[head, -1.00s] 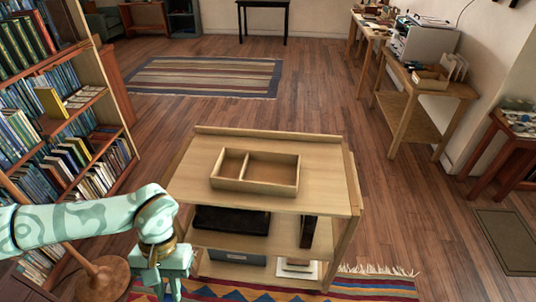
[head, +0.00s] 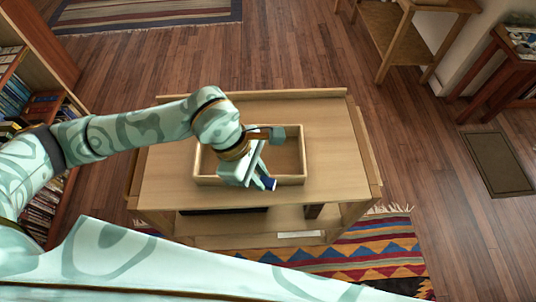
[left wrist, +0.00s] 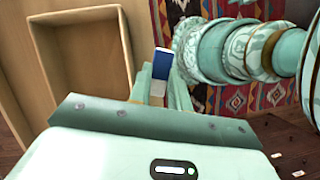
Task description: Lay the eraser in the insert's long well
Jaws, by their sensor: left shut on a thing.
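The wooden insert (head: 290,180) is a shallow open box on top of a low wooden cart. My left gripper (head: 263,175) is over the front part of the insert, shut on the eraser. The eraser (head: 268,183) shows as a small dark blue block near the insert's front wall in the head view. In the left wrist view, the eraser (left wrist: 162,66) is blue with a white band and sticks out from the fingers, beside an empty well (left wrist: 88,62). The gripper hides the middle of the insert in the head view. My right gripper is out of view.
The cart top (head: 330,120) is bare around the insert, with a raised back edge. A bookshelf (head: 40,110) stands at the left. Wooden tables (head: 400,40) are at the far right. A patterned rug (head: 370,250) lies in front of the cart.

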